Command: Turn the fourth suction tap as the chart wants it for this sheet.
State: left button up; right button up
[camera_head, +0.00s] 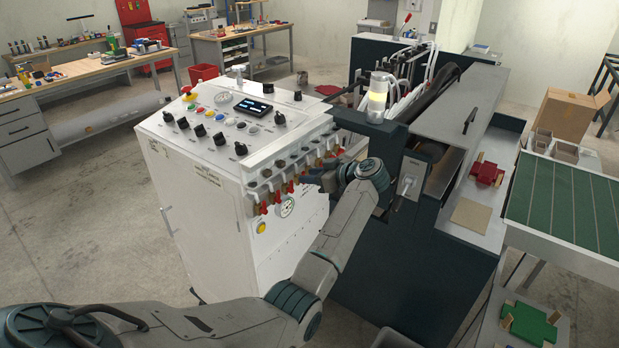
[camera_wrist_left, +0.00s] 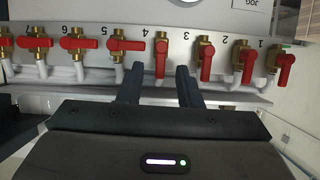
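A row of red-handled brass suction taps (camera_head: 277,195) runs along the front of the white cabinet. In the left wrist view the numbers appear upside down, with 1 at the right. The fourth tap (camera_wrist_left: 161,58) has its red handle lying up-down in that picture, across the row. The fifth tap (camera_wrist_left: 127,45) and those left of it have handles lying along the row. My left gripper (camera_wrist_left: 158,84) is open; the fourth handle shows between its fingertips, and I see no grip on it. It also reaches the taps in the head view (camera_head: 308,178). No chart is readable. My right gripper is out of view.
The white cabinet (camera_head: 210,195) carries knobs, buttons and a small lit display (camera_head: 253,106) on top. A gauge (camera_head: 287,207) sits below the taps. A tan sheet (camera_head: 470,214) lies on the machine bed at the right. Neighbouring taps stand close on both sides.

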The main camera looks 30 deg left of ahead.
pick_arm(q)
jog(key=b+v, duration=0.4)
jog(key=v, duration=0.5)
jog(key=shift+d, duration=0.35)
jog(key=shift+r, duration=0.1)
